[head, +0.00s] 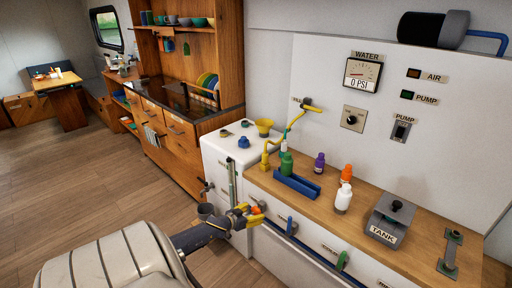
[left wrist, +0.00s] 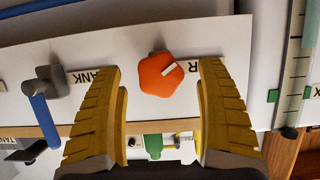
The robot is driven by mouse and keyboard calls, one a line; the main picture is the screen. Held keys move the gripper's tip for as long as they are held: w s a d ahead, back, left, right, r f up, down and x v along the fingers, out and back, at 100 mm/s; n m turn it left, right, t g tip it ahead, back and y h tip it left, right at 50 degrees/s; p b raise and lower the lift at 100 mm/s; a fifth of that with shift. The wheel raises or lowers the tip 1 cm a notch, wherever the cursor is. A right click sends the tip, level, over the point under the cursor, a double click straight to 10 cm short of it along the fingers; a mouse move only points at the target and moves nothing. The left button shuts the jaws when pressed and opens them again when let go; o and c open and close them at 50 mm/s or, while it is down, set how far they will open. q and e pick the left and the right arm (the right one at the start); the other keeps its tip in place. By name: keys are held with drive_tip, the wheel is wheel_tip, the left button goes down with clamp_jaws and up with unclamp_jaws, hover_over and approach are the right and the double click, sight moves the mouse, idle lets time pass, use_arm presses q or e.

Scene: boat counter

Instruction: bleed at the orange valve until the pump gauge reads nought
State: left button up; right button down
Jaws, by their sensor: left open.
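My right gripper is in neither view.
The wooden counter (head: 325,211) holds several small bottles, a blue tray (head: 296,185) and a grey TANK box (head: 388,225). Blue (head: 291,226) and green (head: 342,261) handles sit along the front panel beside my left gripper. The floor at left is open.

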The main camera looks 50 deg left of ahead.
use_arm(q)
drive_tip(key=shift+x, duration=1.2)
drive_tip(key=c, duration=1.2)
